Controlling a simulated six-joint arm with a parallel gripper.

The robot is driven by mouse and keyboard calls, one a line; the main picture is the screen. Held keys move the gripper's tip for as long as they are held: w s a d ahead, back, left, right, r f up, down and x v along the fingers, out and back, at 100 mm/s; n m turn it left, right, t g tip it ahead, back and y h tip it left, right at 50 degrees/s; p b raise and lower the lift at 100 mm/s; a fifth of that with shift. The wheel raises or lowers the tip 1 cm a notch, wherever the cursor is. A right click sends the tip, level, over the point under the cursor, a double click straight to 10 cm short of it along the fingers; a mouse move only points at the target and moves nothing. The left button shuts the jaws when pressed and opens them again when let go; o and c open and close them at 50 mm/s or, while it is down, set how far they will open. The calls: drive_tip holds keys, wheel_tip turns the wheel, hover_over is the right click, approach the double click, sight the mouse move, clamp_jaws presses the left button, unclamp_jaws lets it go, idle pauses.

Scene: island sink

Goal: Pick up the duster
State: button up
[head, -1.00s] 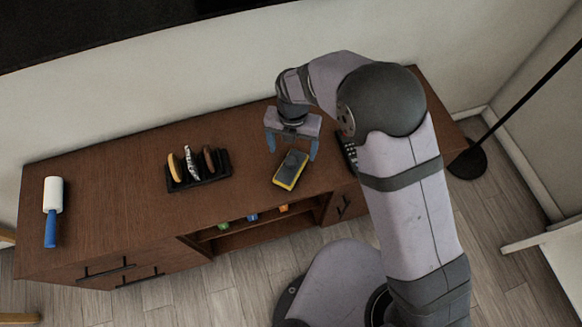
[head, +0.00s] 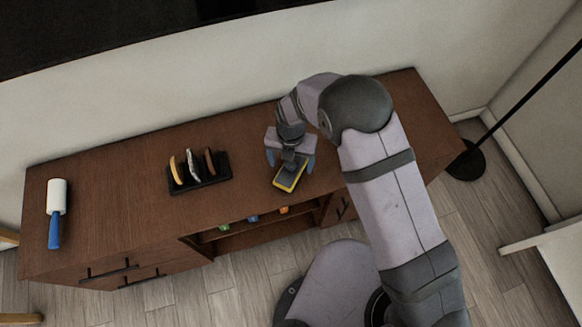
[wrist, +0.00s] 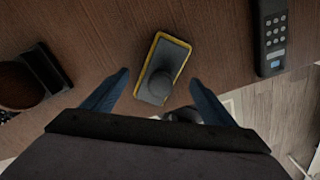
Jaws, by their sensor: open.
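The duster (head: 291,180) is a dark grey block with a yellow edge, lying on the brown wooden cabinet top near its front edge. In the wrist view the duster (wrist: 164,62) shows a dark round knob on top and lies slightly tilted. My gripper (head: 290,162) is open above the duster and partly covers it in the head view. In the wrist view the blue fingers of my gripper (wrist: 158,79) stand on either side of the duster, apart from it. Nothing is held between them.
A black rack (head: 200,184) with several upright items stands left of the duster. A lint roller (head: 56,214) with a blue handle lies at the far left. A dark remote (wrist: 272,38) lies to the right. The top between rack and roller is clear.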

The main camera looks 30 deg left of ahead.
drive_tip(key=shift+f, duration=0.6)
drive_tip(key=shift+c, duration=0.4)
drive_tip(key=c, duration=1.4)
drive_tip(key=shift+r, duration=0.1)
wheel_tip(320, 180, up, 10)
drive_tip(key=shift+f+b, duration=0.1)
drive_tip(key=shift+b, duration=0.6)
